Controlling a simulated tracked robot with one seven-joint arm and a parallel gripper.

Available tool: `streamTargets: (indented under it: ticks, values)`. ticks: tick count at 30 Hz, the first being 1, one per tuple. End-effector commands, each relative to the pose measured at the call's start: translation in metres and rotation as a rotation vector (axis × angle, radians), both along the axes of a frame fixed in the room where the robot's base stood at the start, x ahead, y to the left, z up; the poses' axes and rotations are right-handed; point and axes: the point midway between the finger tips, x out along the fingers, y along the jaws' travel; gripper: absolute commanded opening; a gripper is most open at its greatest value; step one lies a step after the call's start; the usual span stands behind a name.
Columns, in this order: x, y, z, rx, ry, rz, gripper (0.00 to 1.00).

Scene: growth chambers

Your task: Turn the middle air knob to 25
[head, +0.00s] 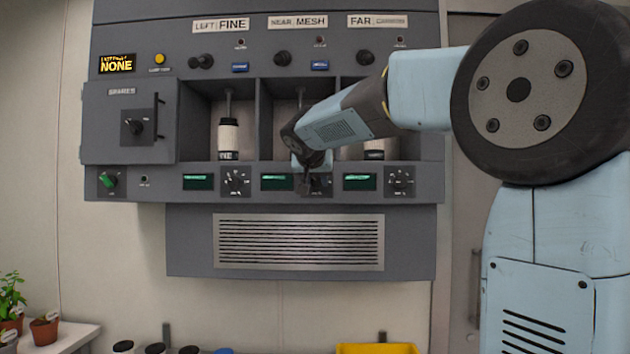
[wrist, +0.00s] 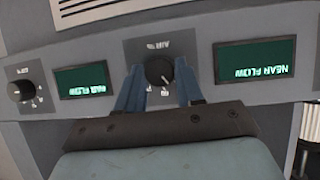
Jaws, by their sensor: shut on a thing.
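The middle air knob (wrist: 158,70) is a dark round knob with a light pointer mark, on a dial plate on the panel's lower strip. In the wrist view, upside down, my gripper (wrist: 158,82) has one finger on each side of it and is shut on it. The dial numbers around the knob are mostly hidden by the fingers or too small to read. In the head view my gripper (head: 312,176) is at the middle dial (head: 320,186) and covers most of it.
Green displays sit beside the dials: left (head: 198,182), middle (head: 277,182) and right (head: 359,182). Other knobs are the left air knob (head: 236,181) and the right air knob (head: 400,181). Above are open bays with bottles (head: 228,138). A grille (head: 298,242) lies below.

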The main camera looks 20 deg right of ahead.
Motion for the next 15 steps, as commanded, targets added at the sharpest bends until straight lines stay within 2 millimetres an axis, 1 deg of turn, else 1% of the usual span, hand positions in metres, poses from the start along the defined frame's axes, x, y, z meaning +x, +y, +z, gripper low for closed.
streamTargets:
  ticks: [1, 6, 15]
  values:
    - [0.0009, 0.0000, -0.0036, -0.026, 0.014, -0.002, 0.06]
    - [0.0009, 0.0005, -0.0031, -0.099, 0.037, -0.002, 0.06]
    - [0.0010, 0.0018, -0.0022, -0.155, 0.054, 0.001, 0.06]
